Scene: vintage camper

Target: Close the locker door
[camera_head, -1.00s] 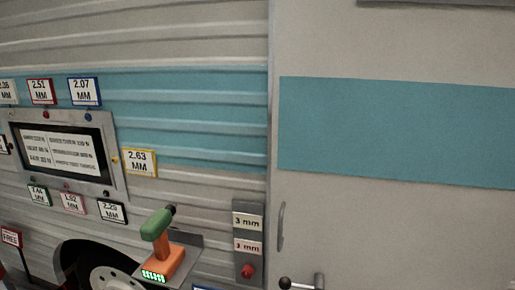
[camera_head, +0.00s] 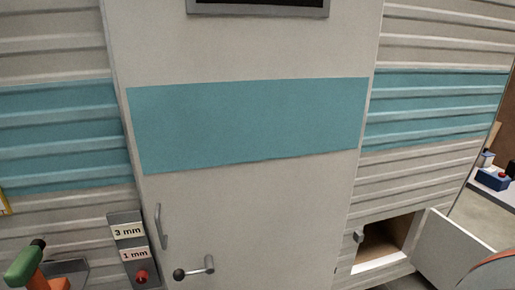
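The locker door (camera_head: 452,247) is a pale panel at the lower right of the head view. It stands swung open to the right of a square locker opening (camera_head: 385,241) low in the camper's ribbed side wall. The inside of the locker looks brown and empty where it shows. A small grey latch piece (camera_head: 358,236) sits at the left edge of the opening. A rounded grey and orange shape at the bottom right corner covers part of the door's lower edge. Neither of my grippers is in view.
The camper's closed entry door (camera_head: 245,215), with a lever handle (camera_head: 195,270), fills the middle. A grey panel (camera_head: 134,250) and a green-orange tool (camera_head: 35,270) are at lower left. A blue box (camera_head: 493,179) sits on a surface at far right.

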